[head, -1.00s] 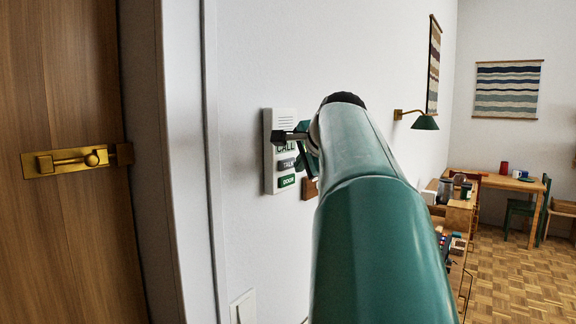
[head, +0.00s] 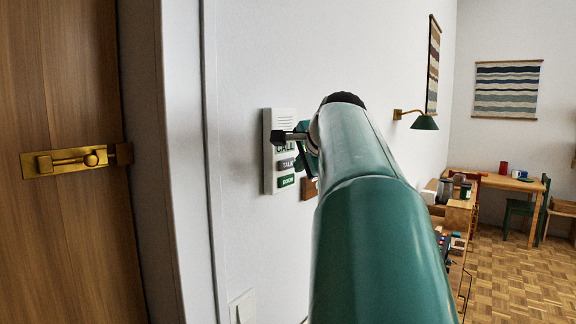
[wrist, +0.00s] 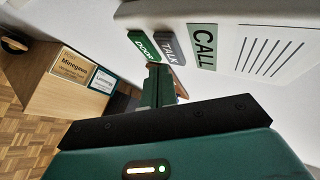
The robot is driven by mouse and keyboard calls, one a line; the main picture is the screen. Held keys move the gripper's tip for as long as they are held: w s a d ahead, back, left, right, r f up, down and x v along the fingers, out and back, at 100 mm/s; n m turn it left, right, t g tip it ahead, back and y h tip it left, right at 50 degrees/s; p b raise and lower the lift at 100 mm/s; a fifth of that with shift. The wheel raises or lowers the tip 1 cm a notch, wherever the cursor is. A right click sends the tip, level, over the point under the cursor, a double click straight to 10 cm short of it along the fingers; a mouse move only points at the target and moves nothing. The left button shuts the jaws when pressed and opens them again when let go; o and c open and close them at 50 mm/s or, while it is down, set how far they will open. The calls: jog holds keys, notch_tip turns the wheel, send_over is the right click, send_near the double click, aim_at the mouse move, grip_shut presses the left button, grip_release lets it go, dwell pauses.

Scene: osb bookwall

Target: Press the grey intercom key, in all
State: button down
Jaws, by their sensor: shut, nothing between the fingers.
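The intercom (head: 268,165) is a pale panel on the white wall, with a speaker grille and keys marked CALL, TALK and DOOR. The grey key (head: 286,163), marked TALK, sits between the pale green CALL key (head: 283,149) and the dark green DOOR key (head: 287,181). The grey key also shows in the wrist view (wrist: 171,48). My gripper (wrist: 157,72) is shut and empty, its fingertips just below the TALK and DOOR keys in the wrist picture. In the head view my arm hides part of the panel's right side. I cannot tell contact with the key.
A wooden door with a brass bolt (head: 72,160) stands at the left. A white switch (head: 243,306) is low on the wall. A green lamp (head: 424,122) juts from the wall at the right. In the wrist view a wooden box with labels (wrist: 70,66) lies to the left.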

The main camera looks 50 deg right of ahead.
dwell(0.5)
jog(key=shift+w, duration=0.4)
jog(key=shift+w+a, duration=0.1)
jog(key=shift+w, duration=0.35)
dwell(0.6)
jog(key=shift+s, duration=0.85)
jog(key=shift+s, duration=0.15)
jog(key=shift+s+d, duration=0.15)
jog(key=shift+s, duration=1.05)
jog(key=shift+s+d, duration=0.15)
jog(key=shift+s, duration=1)
